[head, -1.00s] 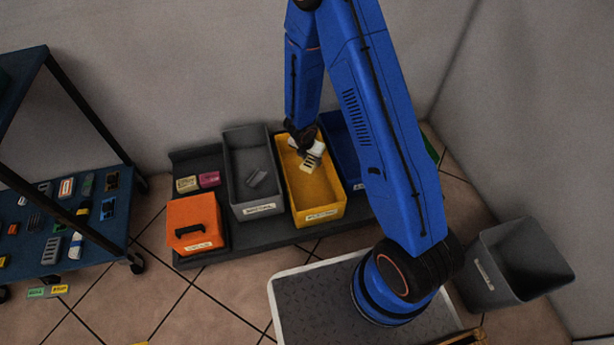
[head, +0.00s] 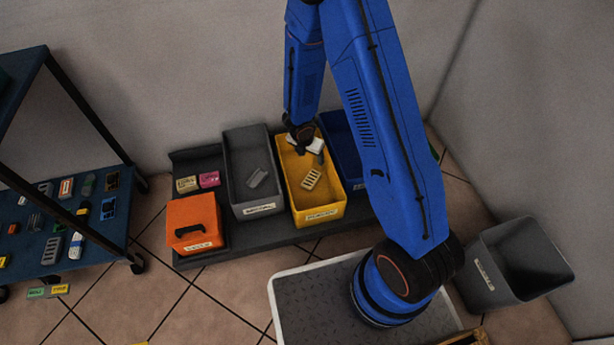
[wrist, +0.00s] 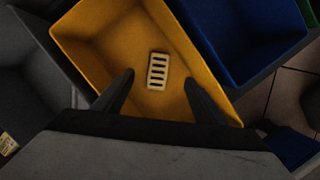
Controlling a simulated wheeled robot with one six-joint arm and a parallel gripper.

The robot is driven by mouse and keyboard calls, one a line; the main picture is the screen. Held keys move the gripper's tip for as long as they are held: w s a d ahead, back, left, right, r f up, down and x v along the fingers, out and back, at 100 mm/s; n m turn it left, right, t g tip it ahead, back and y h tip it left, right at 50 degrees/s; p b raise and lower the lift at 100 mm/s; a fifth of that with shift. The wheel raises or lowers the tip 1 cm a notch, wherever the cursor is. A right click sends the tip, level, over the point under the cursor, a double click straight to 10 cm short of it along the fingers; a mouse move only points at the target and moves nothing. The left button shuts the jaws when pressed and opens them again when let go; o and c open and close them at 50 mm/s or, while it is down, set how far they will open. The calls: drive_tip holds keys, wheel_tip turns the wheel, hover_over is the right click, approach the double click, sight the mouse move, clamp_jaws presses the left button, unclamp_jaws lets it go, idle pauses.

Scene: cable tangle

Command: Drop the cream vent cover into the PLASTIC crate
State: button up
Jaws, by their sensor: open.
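The cream vent cover (head: 311,179) is a small slotted plate lying on the floor of the yellow crate (head: 328,211). The crate has a white label on its front whose words are too small to read. In the wrist view the vent cover (wrist: 158,71) lies apart from the fingers, beyond the gap between them, with the yellow wall (wrist: 203,70) around it. My gripper (head: 306,147) is over the back part of the yellow crate, open and empty. In the wrist view its two dark fingers (wrist: 158,92) are spread wide.
A grey crate (head: 258,210) holding a grey piece stands left of the yellow one, and a blue crate (wrist: 245,75) stands right. An orange box (head: 193,240) is at the left front. A grey bin (head: 483,285) stands at the right.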

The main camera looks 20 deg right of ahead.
drive_tip(key=v, duration=1.4)
drive_tip(key=shift+r, duration=0.35)
drive_tip(key=shift+s, duration=0.1)
